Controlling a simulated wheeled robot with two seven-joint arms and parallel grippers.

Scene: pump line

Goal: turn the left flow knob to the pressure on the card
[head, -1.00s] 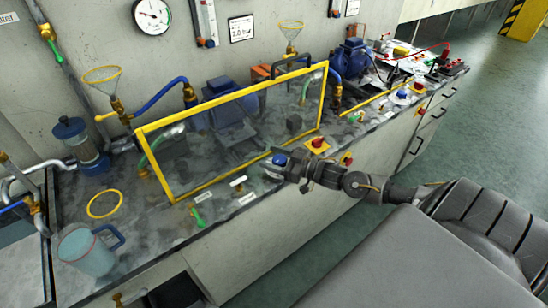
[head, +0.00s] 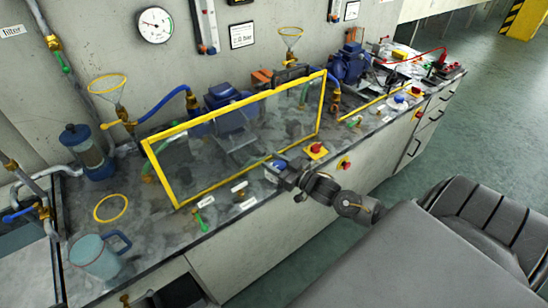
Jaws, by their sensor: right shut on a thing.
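The left flow knob (head: 280,162) is blue and sits at the front edge of the bench, just right of the clear guard's lower edge. My right gripper (head: 277,172) comes in from the right and is shut on the knob; its fingers partly hide it. The round pressure gauge (head: 154,25) hangs on the wall at upper left; its needle is too small to read surely. The card (head: 242,36) on the wall to its right has a number in bar, blurred, seemingly 2.0. My left gripper is not in view.
The yellow-framed clear guard (head: 183,200) stands close left of my gripper. A red stop button (head: 316,148) on a yellow base is close to the right.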

